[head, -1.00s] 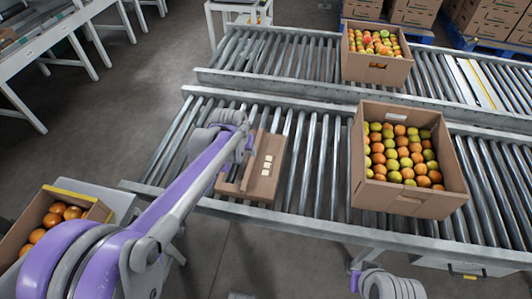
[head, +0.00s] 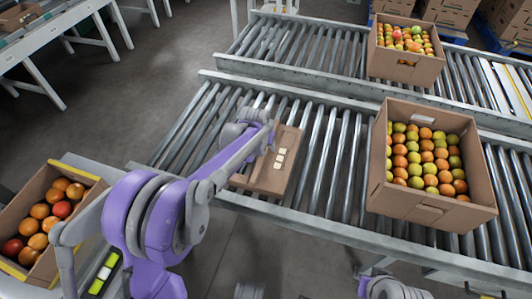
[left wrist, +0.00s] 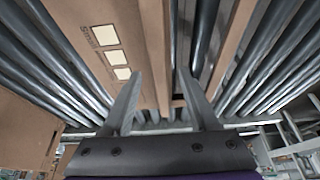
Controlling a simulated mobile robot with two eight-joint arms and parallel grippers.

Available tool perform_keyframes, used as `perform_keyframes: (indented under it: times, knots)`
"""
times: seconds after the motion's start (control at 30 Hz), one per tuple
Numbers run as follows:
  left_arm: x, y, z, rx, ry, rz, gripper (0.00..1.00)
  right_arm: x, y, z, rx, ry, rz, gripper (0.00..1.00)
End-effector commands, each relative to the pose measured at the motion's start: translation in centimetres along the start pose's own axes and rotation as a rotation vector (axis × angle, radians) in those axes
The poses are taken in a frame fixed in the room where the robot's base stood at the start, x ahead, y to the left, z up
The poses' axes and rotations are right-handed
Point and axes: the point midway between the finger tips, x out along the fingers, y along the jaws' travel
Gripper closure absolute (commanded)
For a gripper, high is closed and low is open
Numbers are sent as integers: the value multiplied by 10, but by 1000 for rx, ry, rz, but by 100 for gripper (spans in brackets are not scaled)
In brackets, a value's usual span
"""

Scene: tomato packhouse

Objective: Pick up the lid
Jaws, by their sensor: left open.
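The lid (head: 276,165), a flat brown cardboard piece with several white labels, lies on the near roller conveyor. My left forearm and wrist cover its left part in the head view. In the left wrist view, the labelled panel of the lid (left wrist: 150,50) fills the middle left, and a narrower brown strip runs to the right with rollers showing between. My left gripper (left wrist: 160,75) is open, its two fingers apart and pointing at the lid with nothing held. I cannot tell whether the fingers touch it. My right gripper is out of view; only part of that arm shows.
An open carton of fruit (head: 379,160) stands on the near conveyor (head: 330,150) right of the lid. Another fruit carton (head: 408,68) is on the far conveyor. A fruit box (head: 75,170) stands at the left. Bare rollers lie between lid and carton.

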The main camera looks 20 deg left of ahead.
Motion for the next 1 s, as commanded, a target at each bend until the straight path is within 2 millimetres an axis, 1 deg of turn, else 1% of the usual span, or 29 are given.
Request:
perform_keyframes:
  times: [0.03,0.1,0.33,0.47,0.5,0.57,0.6,0.67,1.0]
  knots:
    - [10,0,0,0,0,0,40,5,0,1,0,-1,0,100]
    - [16,1,0,0,0,0,40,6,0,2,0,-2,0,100]
    - [17,1,0,0,0,0,40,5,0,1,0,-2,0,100]
    - [17,1,0,0,0,0,63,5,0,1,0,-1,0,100]
    - [17,1,0,0,0,0,71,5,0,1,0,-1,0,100]
    - [17,1,0,0,0,0,81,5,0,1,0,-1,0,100]
    - [17,1,0,0,0,0,89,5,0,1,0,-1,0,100]
    - [17,1,0,0,0,0,99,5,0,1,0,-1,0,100]
    - [16,1,0,0,0,0,100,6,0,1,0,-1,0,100]
